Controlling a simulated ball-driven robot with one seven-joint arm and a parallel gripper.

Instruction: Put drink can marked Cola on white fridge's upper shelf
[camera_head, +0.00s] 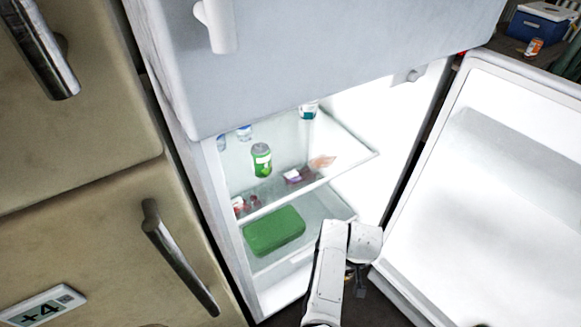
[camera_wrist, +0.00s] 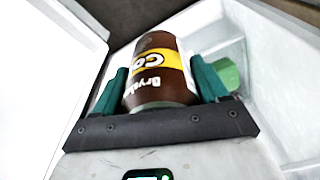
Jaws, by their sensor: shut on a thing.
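In the head view my white arm hides most of the gripper, and I cannot make out the can there. The white fridge (camera_head: 190,90) stands with its lower door open. Its upper shelf (camera_head: 345,152) is glass and lies above and beyond my arm. A green can (camera_head: 261,160) stands on that shelf.
Other small items and a teal-labelled container (camera_head: 308,110) are on the upper shelf. A green box (camera_head: 275,231) lies below. The open fridge door (camera_head: 490,190) is at right. A blue cooler (camera_head: 541,22) stands far right.

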